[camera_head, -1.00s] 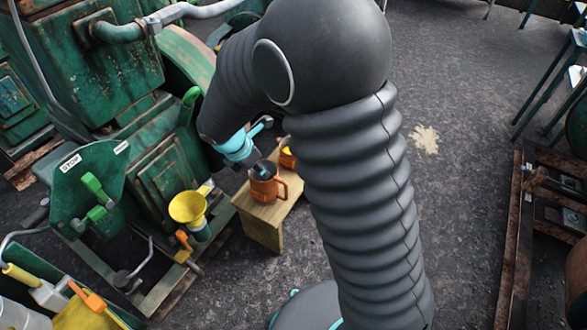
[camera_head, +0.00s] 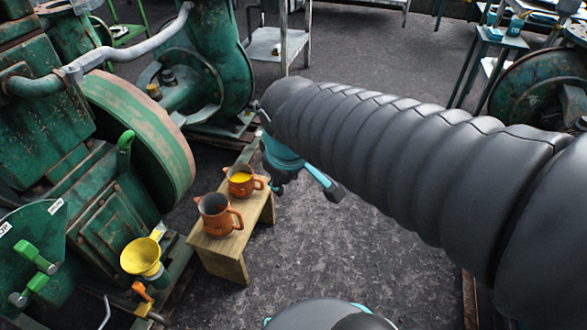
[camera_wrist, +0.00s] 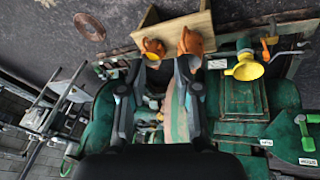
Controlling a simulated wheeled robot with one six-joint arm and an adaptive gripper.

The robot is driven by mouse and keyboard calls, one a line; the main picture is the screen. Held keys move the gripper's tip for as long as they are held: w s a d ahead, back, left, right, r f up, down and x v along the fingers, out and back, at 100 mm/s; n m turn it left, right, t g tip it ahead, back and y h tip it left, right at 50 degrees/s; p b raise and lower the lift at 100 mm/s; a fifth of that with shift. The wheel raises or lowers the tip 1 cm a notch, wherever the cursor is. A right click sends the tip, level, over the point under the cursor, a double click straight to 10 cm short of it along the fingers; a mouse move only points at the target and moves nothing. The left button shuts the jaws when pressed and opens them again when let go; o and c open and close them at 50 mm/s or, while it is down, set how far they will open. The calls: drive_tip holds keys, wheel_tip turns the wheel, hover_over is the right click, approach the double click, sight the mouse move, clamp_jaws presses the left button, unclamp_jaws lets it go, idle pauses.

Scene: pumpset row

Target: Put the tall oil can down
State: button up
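The tall orange oil can (camera_head: 217,215) stands upright on the near part of a small wooden bench (camera_head: 225,262), its open top dark inside. A second, shorter orange can (camera_head: 241,182) with yellow inside stands just behind it. My gripper (camera_head: 305,186) is to the right of the bench, apart from both cans, partly hidden by my arm. In the wrist view my gripper (camera_wrist: 160,70) has its two fingers spread with no object held. The tall can (camera_wrist: 192,42) and the shorter can (camera_wrist: 153,47) show beyond the fingertips there.
A green pump set with a large flywheel (camera_head: 140,135) stands close left of the bench. A yellow funnel (camera_head: 142,257) sits beside it. A grey metal table (camera_head: 275,42) stands behind. The dark floor (camera_head: 300,255) right of the bench is clear.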

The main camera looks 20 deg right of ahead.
drive_tip(key=s+d+r+m+t, duration=0.1)
drive_tip(key=s+m, duration=0.5)
drive_tip(key=shift+s+d+r+y, duration=0.3)
drive_tip(key=shift+s+d+r, duration=0.05)
drive_tip(key=shift+r, duration=0.05)
drive_tip(key=shift+r+p, duration=0.35)
drive_tip(key=shift+a, duration=0.1)
